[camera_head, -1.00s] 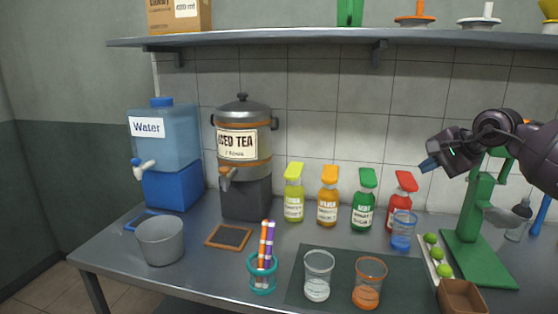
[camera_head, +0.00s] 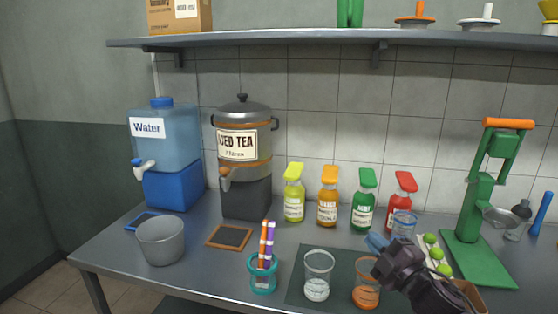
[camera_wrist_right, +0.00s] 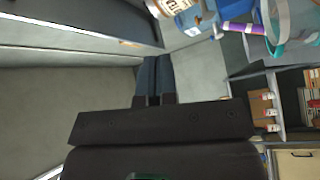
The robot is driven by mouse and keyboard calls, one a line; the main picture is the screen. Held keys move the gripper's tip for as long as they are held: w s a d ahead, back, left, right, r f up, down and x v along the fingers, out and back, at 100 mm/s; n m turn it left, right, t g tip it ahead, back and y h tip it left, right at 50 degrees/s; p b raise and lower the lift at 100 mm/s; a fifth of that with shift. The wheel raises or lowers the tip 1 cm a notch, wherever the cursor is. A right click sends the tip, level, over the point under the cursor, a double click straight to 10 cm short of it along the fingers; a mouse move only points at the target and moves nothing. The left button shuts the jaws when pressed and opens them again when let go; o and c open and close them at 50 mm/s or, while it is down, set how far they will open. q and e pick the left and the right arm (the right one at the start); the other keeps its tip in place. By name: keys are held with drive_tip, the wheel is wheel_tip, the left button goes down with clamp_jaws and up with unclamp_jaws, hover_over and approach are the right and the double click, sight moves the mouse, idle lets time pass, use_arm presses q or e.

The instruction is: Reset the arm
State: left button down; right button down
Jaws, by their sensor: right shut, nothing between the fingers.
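My right gripper (camera_head: 376,243) is low at the front right of the counter in the head view, over the dark mat near the orange-tinted glass (camera_head: 366,292). Its blue fingers are shut with nothing between them; they also show in the right wrist view (camera_wrist_right: 153,78). The gripper partly hides the orange-tinted glass and the brown box (camera_head: 470,294). The green press (camera_head: 480,205) with its orange handle stands upright at the right, apart from the gripper. My left gripper is not in view.
A clear glass (camera_head: 318,275) stands on the dark mat (camera_head: 340,262). Several syrup bottles (camera_head: 328,205) line the wall. A teal cup (camera_head: 263,280) holds straws. The grey pot (camera_head: 162,240), water dispenser (camera_head: 165,145) and iced tea urn (camera_head: 243,150) are at the left. A shelf (camera_head: 310,38) runs above.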

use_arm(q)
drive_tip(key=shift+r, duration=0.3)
use_arm(e)
drive_tip(key=s+d+f+m+g+h, duration=0.2)
drive_tip(key=s+f+m, duration=0.3)
drive_tip(key=s+f, duration=0.5)
drive_tip(key=s+d+f+m+g+h, duration=0.2)
drive_tip(key=s+f+m, duration=0.4)
drive_tip(key=s+f, duration=0.4)
drive_tip(key=s+d+f+m+g+h, duration=0.2)
drive_tip(key=s+f+m, duration=0.4)
drive_tip(key=s+f, duration=0.4)
drive_tip(key=s+g+h, duration=0.1)
drive_tip(key=s+h, duration=0.1)
drive_tip(key=s, duration=0.1)
drive_tip(key=shift+s+d, duration=0.15)
drive_tip(key=shift+d, duration=0.1)
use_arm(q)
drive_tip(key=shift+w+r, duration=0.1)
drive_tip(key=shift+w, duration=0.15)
